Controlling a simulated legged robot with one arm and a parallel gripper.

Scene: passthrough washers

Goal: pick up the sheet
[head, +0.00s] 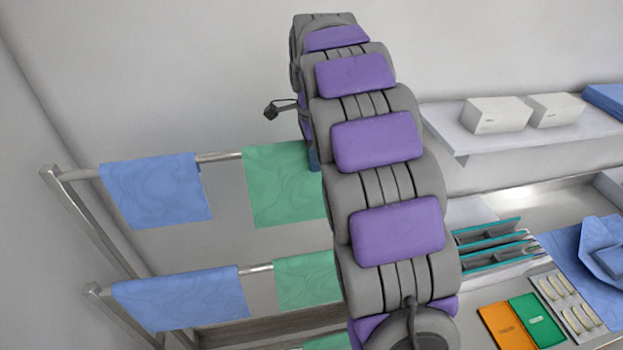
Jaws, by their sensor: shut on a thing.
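A green sheet (282,190) hangs over the upper rail of a metal rack, left of my arm. Its right side is hidden behind my arm. My gripper (314,160) is at the sheet's top edge near the rail, shut on the sheet. Only a small part of the gripper shows beside my arm. A blue sheet (155,190) hangs on the same rail further left. On the lower rail hang another blue sheet (182,298) and another green sheet (305,282), the latter partly hidden by my arm.
The metal rack (90,222) stands by the left wall. At right, a shelf (470,142) holds two white boxes (497,115). Below it, a counter carries a teal-edged rack (492,240), orange and green packets (508,326) and blue cloth (575,255).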

